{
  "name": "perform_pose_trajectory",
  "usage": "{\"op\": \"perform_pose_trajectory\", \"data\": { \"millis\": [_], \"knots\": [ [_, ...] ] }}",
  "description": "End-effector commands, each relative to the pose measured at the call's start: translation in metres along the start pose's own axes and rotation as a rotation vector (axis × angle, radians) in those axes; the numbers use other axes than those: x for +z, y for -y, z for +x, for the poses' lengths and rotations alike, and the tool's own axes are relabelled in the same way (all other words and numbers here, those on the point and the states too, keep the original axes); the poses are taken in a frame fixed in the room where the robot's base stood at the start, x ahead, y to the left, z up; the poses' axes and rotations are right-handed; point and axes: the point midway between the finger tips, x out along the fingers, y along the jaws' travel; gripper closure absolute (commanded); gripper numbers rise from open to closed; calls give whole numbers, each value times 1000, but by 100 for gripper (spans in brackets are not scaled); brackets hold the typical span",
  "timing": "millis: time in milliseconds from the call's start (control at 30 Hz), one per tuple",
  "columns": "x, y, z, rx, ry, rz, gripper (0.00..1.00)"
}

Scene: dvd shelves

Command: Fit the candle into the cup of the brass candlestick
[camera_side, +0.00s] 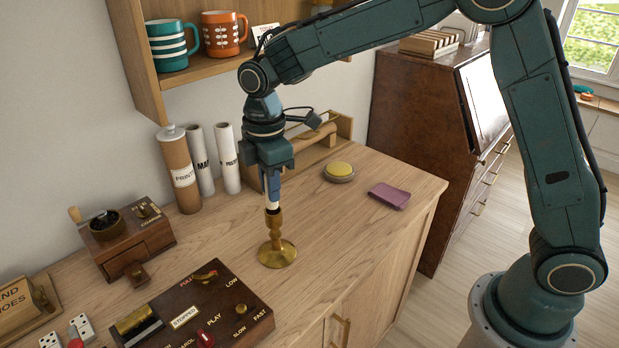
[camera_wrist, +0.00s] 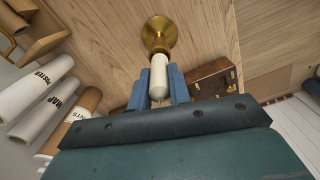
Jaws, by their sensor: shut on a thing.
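The brass candlestick (camera_side: 277,250) stands upright on the wooden worktop, its round base flat and its cup at the top. It also shows in the wrist view (camera_wrist: 160,32). My gripper (camera_side: 273,195) points down above it and is shut on the white candle (camera_wrist: 158,76), with a blue finger on each side. In the side view the candle (camera_side: 272,207) is close to upright, and its lower end is at the cup's mouth. In the wrist view this end overlaps the cup. I cannot tell whether it is inside the cup or just above it.
A dark control box (camera_side: 195,312) lies in front, left of the candlestick. A coffee grinder (camera_side: 127,238) and poster tubes (camera_side: 181,172) stand behind left. A yellow-topped round tin (camera_side: 340,171) and a purple item (camera_side: 389,196) lie to the right. A shelf with mugs (camera_side: 168,45) hangs above.

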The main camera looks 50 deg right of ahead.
Motion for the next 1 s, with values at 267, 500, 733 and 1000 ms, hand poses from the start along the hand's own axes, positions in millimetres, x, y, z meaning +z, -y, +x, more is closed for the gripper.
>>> {"op": "perform_pose_trajectory", "data": {
  "millis": [267, 500, 733, 1000],
  "knots": [
    [0, 0, 5, 0, 0, 0, 100],
    [0, 0, 5, 0, 0, 0, 71],
    [0, 0, 5, 0, 0, 0, 56],
    [0, 0, 5, 0, 0, 0, 56]
  ]
}}
